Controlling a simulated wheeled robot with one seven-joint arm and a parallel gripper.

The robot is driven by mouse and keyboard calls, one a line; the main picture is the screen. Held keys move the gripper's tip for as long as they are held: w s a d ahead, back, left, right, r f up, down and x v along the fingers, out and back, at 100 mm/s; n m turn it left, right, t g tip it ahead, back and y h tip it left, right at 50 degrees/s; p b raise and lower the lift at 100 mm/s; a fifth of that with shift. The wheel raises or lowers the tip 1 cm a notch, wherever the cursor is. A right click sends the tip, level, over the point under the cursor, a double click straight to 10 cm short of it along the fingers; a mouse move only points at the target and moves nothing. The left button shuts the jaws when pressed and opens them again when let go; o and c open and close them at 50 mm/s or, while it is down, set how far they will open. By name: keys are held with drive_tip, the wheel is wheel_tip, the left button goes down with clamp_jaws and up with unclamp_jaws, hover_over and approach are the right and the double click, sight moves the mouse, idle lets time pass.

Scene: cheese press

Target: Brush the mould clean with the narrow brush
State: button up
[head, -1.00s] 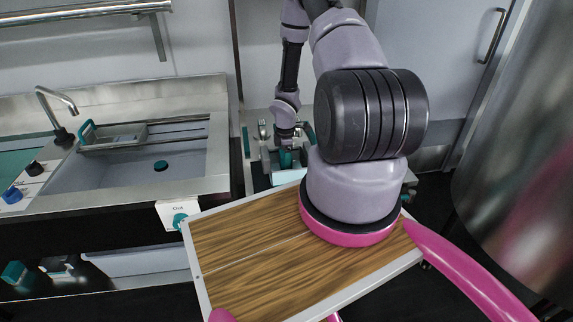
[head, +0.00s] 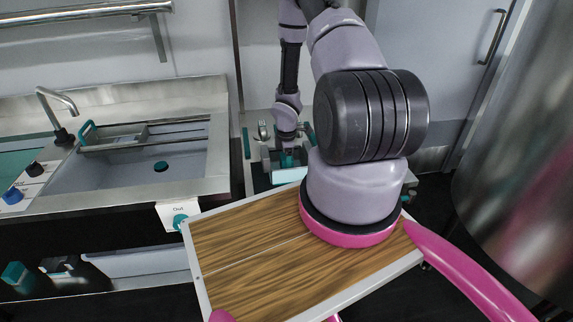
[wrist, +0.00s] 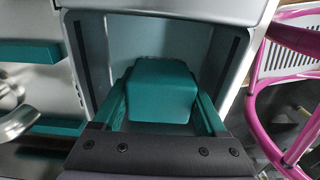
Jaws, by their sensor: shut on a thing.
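My gripper (wrist: 160,96) is shut on a teal block-shaped thing (wrist: 162,82), with one teal finger on either side of it. I cannot tell whether this is the narrow brush, since no bristles show. It sits in front of the open top of a grey, box-like holder (wrist: 98,45), between its side walls. In the head view my gripper (head: 289,158) is small and points down at a bench beyond the wooden board, above a pale box (head: 290,176). I cannot make out the mould for certain.
A sink (head: 110,172) with a tap (head: 58,105) stands at the left. A wood-topped board (head: 240,250) lies in front. A large steel vessel (head: 515,170) fills the right side. In the wrist view a pink tube frame (wrist: 255,100) is at the right and metal parts (wrist: 15,120) at the left.

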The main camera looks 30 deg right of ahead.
drive_tip(key=shift+r, duration=3)
drive_tip(key=shift+r, duration=0.1)
drive_tip(key=shift+r, duration=1.4)
